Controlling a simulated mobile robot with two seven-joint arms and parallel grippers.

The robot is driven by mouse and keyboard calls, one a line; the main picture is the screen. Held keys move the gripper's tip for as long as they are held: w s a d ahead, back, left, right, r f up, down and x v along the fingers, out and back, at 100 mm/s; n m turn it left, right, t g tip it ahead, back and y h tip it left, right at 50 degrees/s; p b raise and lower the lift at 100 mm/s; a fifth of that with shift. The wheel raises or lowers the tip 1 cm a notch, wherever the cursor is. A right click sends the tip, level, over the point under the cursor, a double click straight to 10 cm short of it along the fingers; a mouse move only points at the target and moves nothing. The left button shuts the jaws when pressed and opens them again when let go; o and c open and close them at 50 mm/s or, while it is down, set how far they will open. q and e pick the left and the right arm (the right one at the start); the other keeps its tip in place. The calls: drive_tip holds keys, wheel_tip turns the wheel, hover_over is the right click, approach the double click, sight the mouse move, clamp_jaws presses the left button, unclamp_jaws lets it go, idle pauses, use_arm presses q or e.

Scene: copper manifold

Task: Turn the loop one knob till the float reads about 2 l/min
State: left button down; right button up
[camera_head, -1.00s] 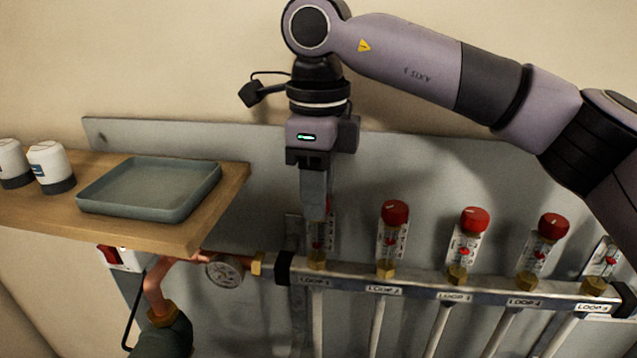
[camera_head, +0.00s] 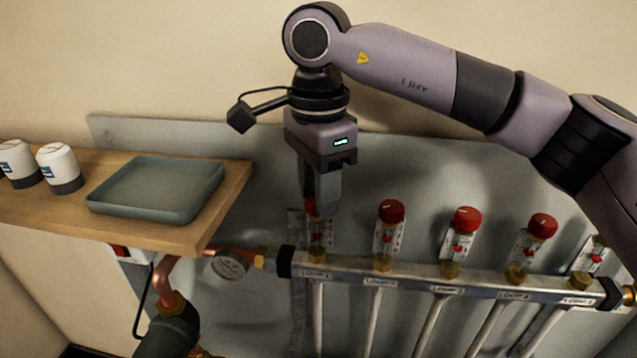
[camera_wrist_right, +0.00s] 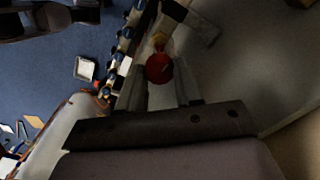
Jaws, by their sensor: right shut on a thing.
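The loop one knob (camera_head: 311,208) is red and sits on top of the leftmost flow meter (camera_head: 318,240), above the label LOOP 1. My right gripper (camera_head: 318,203) points down over this knob and is shut on it, hiding most of it in the head view. In the right wrist view the red knob (camera_wrist_right: 159,68) shows between the two fingers. A small red float shows in the loop one meter, but its reading is too small to tell. My left gripper is not in view.
Several more red-knobbed meters (camera_head: 389,235) stand to the right along the metal manifold bar (camera_head: 420,281). A wooden shelf (camera_head: 228,190) at the left carries a grey tray (camera_head: 150,212) and two white-and-dark containers (camera_head: 59,165). A round gauge (camera_head: 229,265) sits below the shelf.

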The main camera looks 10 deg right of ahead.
drive_tip(key=shift+n, duration=0.3)
idle(0.4)
drive_tip(key=o, duration=1)
drive_tip(key=shift+o, duration=0.2)
drive_tip(key=shift+r, duration=3.6)
